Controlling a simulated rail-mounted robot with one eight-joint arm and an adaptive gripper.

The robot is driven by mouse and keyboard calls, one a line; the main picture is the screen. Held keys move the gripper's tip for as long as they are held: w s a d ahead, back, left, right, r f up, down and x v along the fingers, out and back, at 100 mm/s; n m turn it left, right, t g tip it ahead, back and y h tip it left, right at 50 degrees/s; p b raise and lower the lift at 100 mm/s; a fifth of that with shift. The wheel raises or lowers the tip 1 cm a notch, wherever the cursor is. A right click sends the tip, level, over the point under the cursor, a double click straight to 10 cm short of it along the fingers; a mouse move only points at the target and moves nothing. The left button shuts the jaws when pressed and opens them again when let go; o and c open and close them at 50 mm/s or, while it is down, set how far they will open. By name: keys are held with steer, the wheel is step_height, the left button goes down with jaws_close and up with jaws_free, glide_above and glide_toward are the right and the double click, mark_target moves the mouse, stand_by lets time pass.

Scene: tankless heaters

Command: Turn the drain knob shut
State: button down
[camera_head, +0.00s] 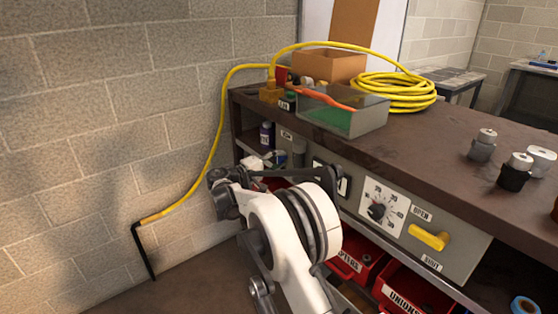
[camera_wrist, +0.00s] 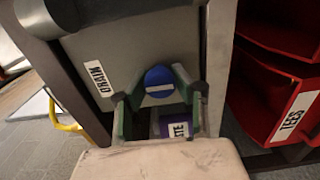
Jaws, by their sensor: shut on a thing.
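The drain knob (camera_wrist: 159,77) is a round blue disc with a pale bar across its face, roughly level in the wrist view. It sits on a grey panel (camera_wrist: 110,52) beside a DRAIN label (camera_wrist: 98,78). My gripper (camera_wrist: 160,88) has green-padded fingers, one on each side of the knob, and is shut on it. The knob's sides are partly hidden by the fingers. In the head view my white arm reaches toward the bench's left end; the knob and fingertips are hidden there.
A purple labelled thing (camera_wrist: 178,127) shows between the fingers. Red bins (camera_wrist: 278,92) stand close at right. The head view shows a dial (camera_head: 377,211), a yellow OPEN/SHUT handle (camera_head: 430,237), a clear-sided box (camera_head: 340,118) and a coiled yellow hose (camera_head: 396,92).

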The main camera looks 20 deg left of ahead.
steer(key=c, duration=1.3)
jaws_free()
steer(key=shift+c, duration=0.2)
steer(key=v, duration=1.2)
